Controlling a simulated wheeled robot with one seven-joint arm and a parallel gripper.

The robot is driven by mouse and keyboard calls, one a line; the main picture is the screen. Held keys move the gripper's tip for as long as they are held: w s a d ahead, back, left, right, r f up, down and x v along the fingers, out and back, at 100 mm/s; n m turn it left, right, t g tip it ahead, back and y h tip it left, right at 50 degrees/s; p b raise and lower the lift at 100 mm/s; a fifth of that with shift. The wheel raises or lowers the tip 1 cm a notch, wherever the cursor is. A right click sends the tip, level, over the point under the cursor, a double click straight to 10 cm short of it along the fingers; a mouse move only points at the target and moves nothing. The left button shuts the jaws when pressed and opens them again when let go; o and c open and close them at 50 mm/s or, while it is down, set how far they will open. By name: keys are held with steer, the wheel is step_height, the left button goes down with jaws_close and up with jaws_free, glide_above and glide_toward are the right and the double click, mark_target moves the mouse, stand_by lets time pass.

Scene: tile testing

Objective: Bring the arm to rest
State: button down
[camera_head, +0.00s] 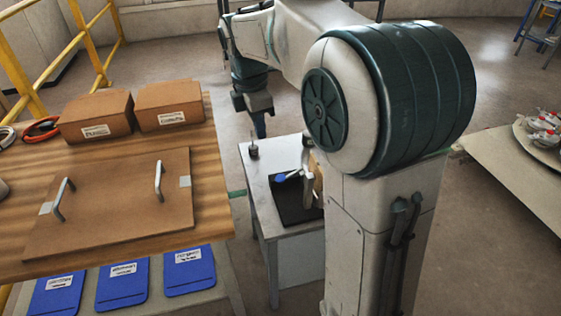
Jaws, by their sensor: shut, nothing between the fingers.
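My arm rises from the white column in the middle of the view and reaches away, bent over at the upper centre. My gripper (259,127) hangs downward at the end of the arm, above the far edge of the small white table (257,185). Its fingers are shut and hold nothing. It is apart from the wooden table to its left. My large shoulder joint hides part of the white table.
The wooden table (217,200) on the left bears a board with two handles (115,200) and two labelled brown boxes (97,115). A black mat (297,203) lies on the white table. Another table (515,185) stands right.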

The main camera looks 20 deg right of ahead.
steer(key=shift+r, duration=0.3)
steer(key=s+d+r+m+t+p, duration=0.1)
steer(key=s+r+m+p, duration=0.5)
steer(key=s+m+p, duration=0.3)
steer(key=s+d+r+m+t+y+p, duration=0.1)
steer(key=s+d+r+m+p, duration=0.1)
steer(key=s+r+m+p, duration=0.4)
steer(key=s+m+p, duration=0.4)
steer(key=s, duration=0.1)
steer(key=shift+d+t+p, duration=0.2)
steer(key=shift+t+p, duration=0.1)
steer(key=shift+p, duration=0.05)
steer(key=shift+s+d, duration=0.1)
